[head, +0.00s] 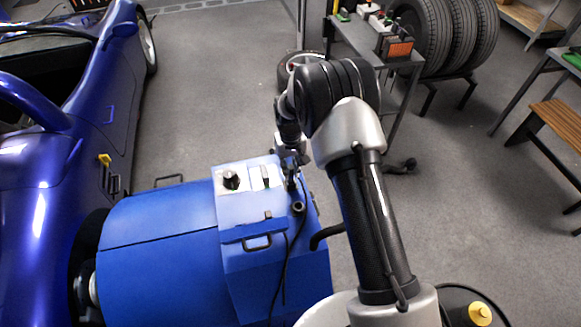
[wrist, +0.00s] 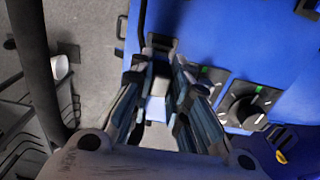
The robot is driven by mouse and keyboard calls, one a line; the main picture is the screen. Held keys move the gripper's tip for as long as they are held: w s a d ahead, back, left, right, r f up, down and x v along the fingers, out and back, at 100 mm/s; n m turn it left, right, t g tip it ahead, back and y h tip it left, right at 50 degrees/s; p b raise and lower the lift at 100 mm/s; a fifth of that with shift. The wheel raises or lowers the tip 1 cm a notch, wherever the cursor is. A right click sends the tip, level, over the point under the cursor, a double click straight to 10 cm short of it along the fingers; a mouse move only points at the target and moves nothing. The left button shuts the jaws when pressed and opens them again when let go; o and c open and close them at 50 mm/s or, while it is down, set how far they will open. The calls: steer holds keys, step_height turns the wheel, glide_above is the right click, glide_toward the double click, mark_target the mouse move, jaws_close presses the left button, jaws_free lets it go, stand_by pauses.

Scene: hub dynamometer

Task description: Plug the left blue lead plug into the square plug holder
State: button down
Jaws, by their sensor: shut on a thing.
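My gripper (head: 291,179) is at the right edge of the blue dynamometer's (head: 165,240) top panel, pointing down. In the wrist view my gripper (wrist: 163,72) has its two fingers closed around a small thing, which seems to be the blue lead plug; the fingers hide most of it. A small dark square part (wrist: 162,43) shows at the fingertips against the blue housing. I cannot tell whether it is the square plug holder or part of the plug. I cannot make out whether the plug touches a holder.
A black knob (head: 231,179) and a switch (head: 266,176) sit on the light panel left of my gripper. A dark cable (head: 284,270) hangs down the housing. A blue car (head: 60,180) stands at left. A grey bench (head: 372,45) and tyres (head: 440,35) stand behind.

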steer(key=shift+f+b, duration=0.8)
steer(key=shift+f, duration=0.45)
steer(key=c, duration=1.5)
jaws_free()
steer(key=shift+r, duration=0.1)
steer(key=shift+o, duration=0.2)
step_height(320, 180, up, 12)
